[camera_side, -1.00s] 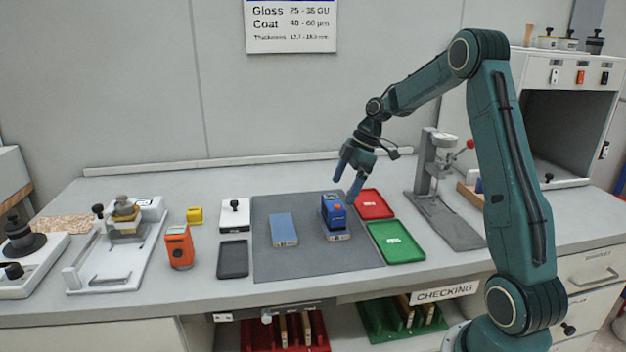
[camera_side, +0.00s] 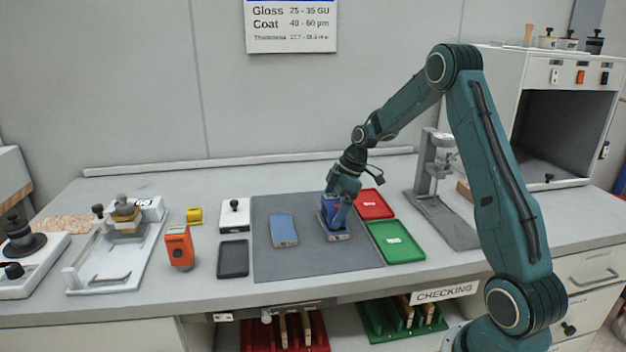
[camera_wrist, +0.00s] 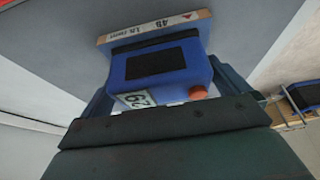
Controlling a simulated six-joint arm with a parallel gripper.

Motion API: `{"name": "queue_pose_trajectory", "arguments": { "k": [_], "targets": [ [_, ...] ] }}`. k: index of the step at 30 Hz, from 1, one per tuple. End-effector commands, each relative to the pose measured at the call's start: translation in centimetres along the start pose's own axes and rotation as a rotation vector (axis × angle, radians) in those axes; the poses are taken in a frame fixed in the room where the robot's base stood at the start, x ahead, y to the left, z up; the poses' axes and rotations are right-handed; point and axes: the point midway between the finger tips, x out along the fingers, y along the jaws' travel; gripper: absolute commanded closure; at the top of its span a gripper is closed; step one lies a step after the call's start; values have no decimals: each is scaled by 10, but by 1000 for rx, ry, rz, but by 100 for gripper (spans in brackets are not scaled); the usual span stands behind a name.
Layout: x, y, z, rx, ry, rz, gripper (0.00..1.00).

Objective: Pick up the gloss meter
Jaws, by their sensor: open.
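The gloss meter (camera_side: 332,218) appears to be the blue box standing on a coated panel (camera_side: 337,237) with a pale edge, on the grey mat. In the wrist view the gloss meter (camera_wrist: 158,72) shows a dark window, an orange button and a small number display. The panel (camera_wrist: 155,27) beneath it carries printed marks. My gripper (camera_side: 338,208) is open and down around the upper part of the meter, one finger on each side. The wrist view does not show clearly whether the fingers touch it. Part of the meter is hidden by my gripper.
A blue panel (camera_side: 284,229) lies left on the grey mat (camera_side: 305,262). Red (camera_side: 373,204) and green (camera_side: 397,241) trays lie close at right. An orange handheld device (camera_side: 179,246) stands at left. A grey stand (camera_side: 433,170) rises behind at right.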

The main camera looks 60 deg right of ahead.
Motion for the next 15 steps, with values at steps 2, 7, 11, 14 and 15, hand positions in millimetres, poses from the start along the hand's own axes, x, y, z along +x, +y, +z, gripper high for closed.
{"name": "queue_pose_trajectory", "arguments": {
  "k": [2, 7, 11, 14, 15],
  "targets": [
    [8, -1, 0, 0, -1, -2, 0],
    [13, 0, 0, 0, -1, 0, 0],
    [13, 0, 0, 0, -1, 0, 0],
    [13, 0, 0, 0, -1, 0, 0],
    [13, 0, 0, 0, -1, 0, 0]
  ]
}}
